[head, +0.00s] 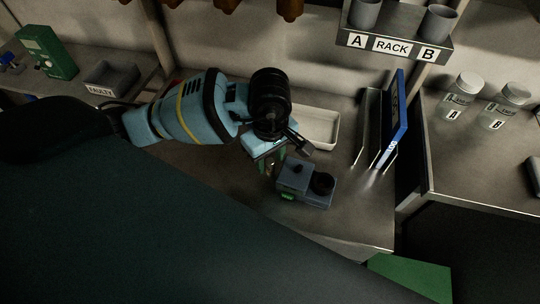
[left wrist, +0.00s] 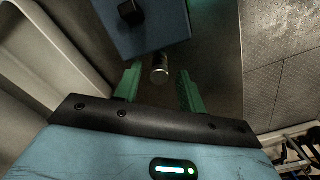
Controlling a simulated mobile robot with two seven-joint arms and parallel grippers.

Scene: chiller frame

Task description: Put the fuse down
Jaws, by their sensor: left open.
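My left gripper (head: 268,168) is over the bench, pointing down, just left of a blue-grey box with a black knob (head: 293,177). In the left wrist view its two green fingers (left wrist: 158,84) are spread apart. A small metallic cylinder, which looks like the fuse (left wrist: 160,69), stands between and slightly beyond the fingertips, with a gap on each side. It looks free of both fingers. In the head view the fuse is mostly hidden by the gripper. The blue-grey box (left wrist: 160,33) is just beyond it in the wrist view. My right gripper is not in view.
A white tray (head: 322,130) lies behind the gripper. A blue panel (head: 397,120) stands upright at the bench's right. A bin labelled FAULTY (head: 108,78) and a green device (head: 47,52) are at left. The A/B rack (head: 395,44) and two labelled jars (head: 462,92) are at right.

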